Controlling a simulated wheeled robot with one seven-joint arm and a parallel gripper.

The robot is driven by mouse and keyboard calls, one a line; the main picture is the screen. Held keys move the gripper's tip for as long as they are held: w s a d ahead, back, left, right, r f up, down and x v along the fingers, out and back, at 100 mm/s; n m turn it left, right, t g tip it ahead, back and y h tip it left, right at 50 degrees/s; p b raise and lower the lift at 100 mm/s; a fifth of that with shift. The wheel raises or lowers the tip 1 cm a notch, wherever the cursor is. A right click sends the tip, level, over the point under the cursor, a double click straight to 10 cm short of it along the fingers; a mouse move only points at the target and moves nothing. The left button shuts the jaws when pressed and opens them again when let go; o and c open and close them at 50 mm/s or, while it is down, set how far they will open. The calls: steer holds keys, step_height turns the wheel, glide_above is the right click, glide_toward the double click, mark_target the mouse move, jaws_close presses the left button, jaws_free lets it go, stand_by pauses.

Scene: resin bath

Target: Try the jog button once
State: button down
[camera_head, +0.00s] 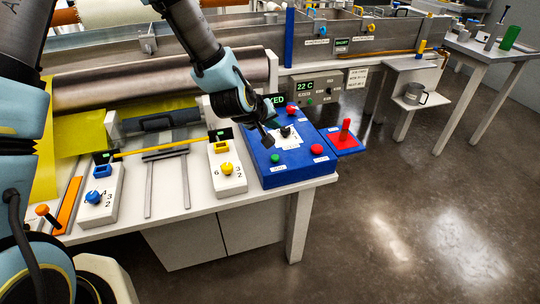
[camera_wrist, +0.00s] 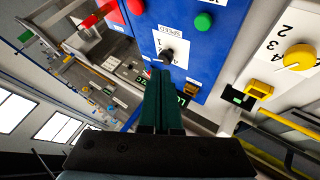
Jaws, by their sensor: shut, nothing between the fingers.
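The blue control box (camera_head: 262,178) stands at the right end of the bench. On it are a black knob (camera_head: 284,131), a green button (camera_head: 275,157) near the front left, and a red button (camera_head: 317,148) at the front right. In the wrist view the knob (camera_wrist: 168,55) carries the label SPEED, and an orange-brown part (camera_wrist: 192,88) shows beside my fingers. I cannot read any jog label. My gripper (camera_head: 269,142) is shut and empty, above the box's left side. In the wrist view its fingers (camera_wrist: 162,74) hide part of the panel and the display.
White blocks with a blue knob (camera_head: 93,197) and a yellow knob (camera_head: 227,168) stand left of the box. A red plate with a red post (camera_head: 345,130) lies to its right. A wide roller and a metal bath stand behind. The floor at right is clear.

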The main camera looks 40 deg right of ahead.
mark_target(274, 159)
steer(key=shift+f, duration=0.1)
step_height(274, 159, down, 9)
steer(key=b, duration=0.6)
steer(key=shift+s+r, duration=0.1)
steer(key=shift+r, duration=0.1)
steer(key=shift+f, duration=0.15)
stand_by(1.5)
steer(key=shift+f+b, duration=0.25)
steer(key=shift+b, duration=0.3)
steer(key=shift+f+b, duration=0.5)
steer(key=shift+f, duration=0.05)
stand_by(0.4)
steer(key=shift+r, duration=0.1)
stand_by(0.4)
steer(key=shift+r+p, duration=0.6)
steer(key=shift+r, duration=0.25)
steer(key=shift+r, duration=0.15)
